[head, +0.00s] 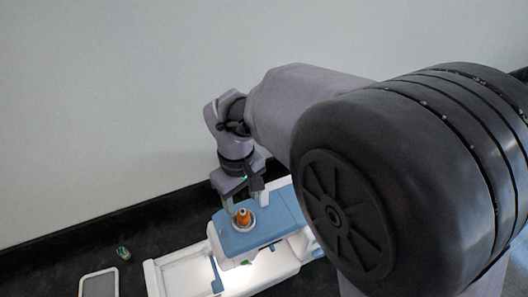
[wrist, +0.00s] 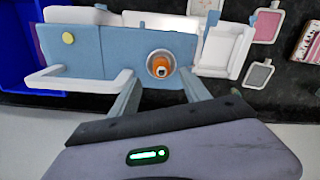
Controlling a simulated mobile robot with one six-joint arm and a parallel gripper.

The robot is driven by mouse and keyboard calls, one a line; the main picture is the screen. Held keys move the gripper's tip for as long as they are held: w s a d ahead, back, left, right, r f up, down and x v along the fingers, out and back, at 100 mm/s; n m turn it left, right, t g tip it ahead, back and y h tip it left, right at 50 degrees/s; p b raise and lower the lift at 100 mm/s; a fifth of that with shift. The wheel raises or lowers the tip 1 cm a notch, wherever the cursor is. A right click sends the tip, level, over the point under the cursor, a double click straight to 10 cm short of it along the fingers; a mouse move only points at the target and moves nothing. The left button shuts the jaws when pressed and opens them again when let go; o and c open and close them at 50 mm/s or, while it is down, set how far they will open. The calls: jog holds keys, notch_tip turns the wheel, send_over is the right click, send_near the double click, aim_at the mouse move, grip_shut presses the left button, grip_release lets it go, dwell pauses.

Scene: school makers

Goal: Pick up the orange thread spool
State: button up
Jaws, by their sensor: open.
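The orange thread spool (head: 243,216) stands on the blue top of a white and blue machine (head: 262,232), which looks like a sewing machine. In the wrist view the spool (wrist: 160,65) sits in a pale round holder, seen from above. My gripper (head: 243,203) is just above and behind the spool in the head view. In the wrist view its two fingers (wrist: 162,80) are apart, one on each side and a little short of the spool. Nothing is between the fingers.
The machine rests on a black surface beside a pale wall. A blue bin (wrist: 18,45) is at the left in the wrist view. Flat tag-like items (wrist: 258,75) and a striped packet (wrist: 308,42) lie at the right. A small green item (head: 123,253) lies left of the machine.

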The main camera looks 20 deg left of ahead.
aim_at(243, 211)
notch_tip(243, 211, down, 6)
jog(key=shift+r+b, duration=0.25)
jog(key=shift+b, duration=0.25)
jog(key=shift+s+r, duration=0.15)
jog(key=shift+s, duration=0.1)
jog(key=shift+c, duration=0.4)
grip_shut()
jog(key=shift+w, duration=0.1)
